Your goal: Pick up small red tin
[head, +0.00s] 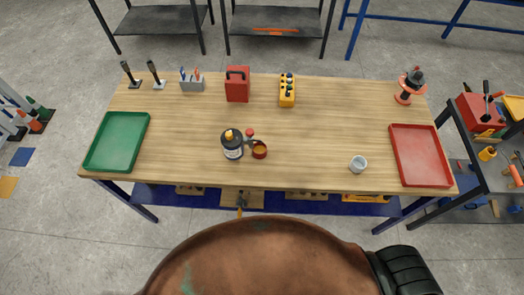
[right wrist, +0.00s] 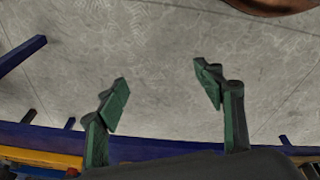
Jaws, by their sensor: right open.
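A small red tin (head: 259,151), round with an amber top, sits on the wooden table near the middle of its front half. A dark bottle with a yellow cap (head: 232,145) stands just left of it. A small red and dark item (head: 251,137) lies right behind the tin, and I cannot tell whether they touch. In the right wrist view my right gripper (right wrist: 162,85) is open and empty, with bare concrete floor between its fingers. The tin does not show in that view. My left gripper is in neither view.
The wooden table (head: 330,120) holds a green tray (head: 117,141) at left, a red tray (head: 419,156) at right and a grey cup (head: 358,164). A red case (head: 237,85) and a yellow control box (head: 287,91) stand behind.

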